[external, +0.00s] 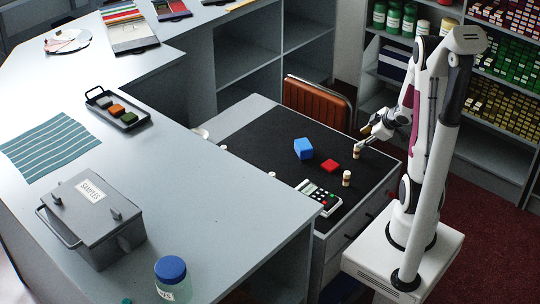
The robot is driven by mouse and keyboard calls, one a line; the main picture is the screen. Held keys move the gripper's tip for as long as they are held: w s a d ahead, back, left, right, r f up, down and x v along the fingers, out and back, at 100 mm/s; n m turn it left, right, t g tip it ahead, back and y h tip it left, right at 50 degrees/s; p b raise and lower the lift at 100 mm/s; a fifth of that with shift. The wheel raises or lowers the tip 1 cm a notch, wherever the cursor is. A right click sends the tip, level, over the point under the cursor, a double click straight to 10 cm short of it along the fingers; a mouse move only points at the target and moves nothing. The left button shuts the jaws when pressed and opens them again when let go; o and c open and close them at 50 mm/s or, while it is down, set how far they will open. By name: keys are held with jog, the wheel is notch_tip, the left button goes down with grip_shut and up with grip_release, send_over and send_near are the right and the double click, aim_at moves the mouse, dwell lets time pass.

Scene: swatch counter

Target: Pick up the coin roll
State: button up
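Two small upright cream-and-brown cylinders that look like coin rolls stand on the black counter mat (260,140). One roll (347,178) is near the mat's front right, beside the calculator. The other roll (357,152) is farther back, close to the mat's right edge. My gripper (364,136) is just above and to the right of that farther roll. The gripper is small in this view, and I cannot tell how wide its fingers are or whether they touch anything.
An orange-brown chair back (318,103) stands behind the mat. The grey counter (215,225) borders it at left.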

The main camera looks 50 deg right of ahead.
aim_at(346, 177)
jog(key=s+a+f+y, duration=0.1)
jog(key=f, duration=0.1)
jog(key=s+a+f+t+y, duration=0.1)
jog(key=f, duration=0.1)
jog(key=s+a+f+y, duration=0.1)
jog(key=f, duration=0.2)
jog(key=shift+s+n+y, duration=0.25)
jog(key=shift+n+y, duration=0.05)
jog(key=shift+y, duration=0.1)
jog(key=s+a+t+y, duration=0.2)
jog(key=a, duration=0.1)
jog(key=s+a+t+y, duration=0.1)
jog(key=a, duration=0.1)
jog(key=shift+s+a+f+y, duration=0.15)
jog(key=shift+s+f+y, duration=0.15)
jog(key=shift+s+f, duration=0.1)
jog(key=shift+s+a+r+t+y, duration=0.2)
jog(key=shift+s+a+t+y, duration=0.1)
jog(key=shift+a, duration=0.15)
jog(key=shift+w, duration=0.15)
jog(key=shift+x, duration=1.2)
jog(key=shift+f, duration=0.1)
jog(key=shift+x, duration=2.55)
jog(key=shift+d+f, duration=0.1)
jog(key=shift+d, duration=0.1)
